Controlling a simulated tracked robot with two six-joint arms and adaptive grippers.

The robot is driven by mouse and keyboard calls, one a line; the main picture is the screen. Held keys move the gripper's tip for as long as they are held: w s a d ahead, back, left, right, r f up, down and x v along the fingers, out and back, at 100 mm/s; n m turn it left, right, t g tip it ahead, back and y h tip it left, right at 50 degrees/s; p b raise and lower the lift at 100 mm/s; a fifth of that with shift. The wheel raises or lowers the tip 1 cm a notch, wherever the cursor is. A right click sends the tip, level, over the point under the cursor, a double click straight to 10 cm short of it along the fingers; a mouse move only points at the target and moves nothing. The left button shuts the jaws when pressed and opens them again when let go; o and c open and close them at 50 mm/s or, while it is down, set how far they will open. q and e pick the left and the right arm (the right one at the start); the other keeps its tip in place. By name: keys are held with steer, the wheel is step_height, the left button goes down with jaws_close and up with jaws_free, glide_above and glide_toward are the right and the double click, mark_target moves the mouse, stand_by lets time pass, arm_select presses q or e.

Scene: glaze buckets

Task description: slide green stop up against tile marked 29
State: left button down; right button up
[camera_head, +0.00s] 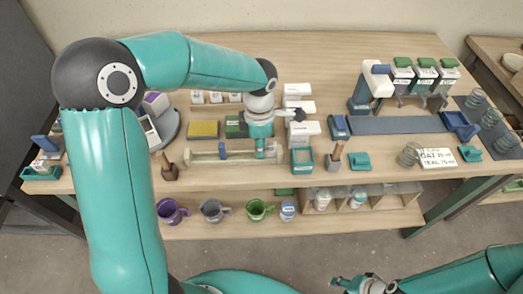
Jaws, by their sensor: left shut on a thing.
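A pale wooden rail (205,158) lies near the front of the bench. A blue stop (222,151) stands on it, and the green stop (260,149) is nearer its right end. My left gripper (260,137) points down from above and is shut on the green stop, partly covering it. No tile with a readable 29 shows; the markings are too small to read. My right gripper (350,284) is low at the bottom edge, away from the bench, and its jaws are unclear.
Behind the rail are a yellow sponge-like block (203,129) and a green block (236,128) partly hidden by my gripper. White boxes (305,129) and a teal container (302,158) stand to the right. Mugs (258,209) sit on the lower shelf.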

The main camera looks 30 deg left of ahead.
arm_select(q)
steer(key=c, duration=1.1)
jaws_free()
steer(key=shift+a, duration=0.1)
steer(key=shift+r+p, duration=2.2)
steer(key=shift+r, duration=1.35)
steer(key=shift+f, duration=0.1)
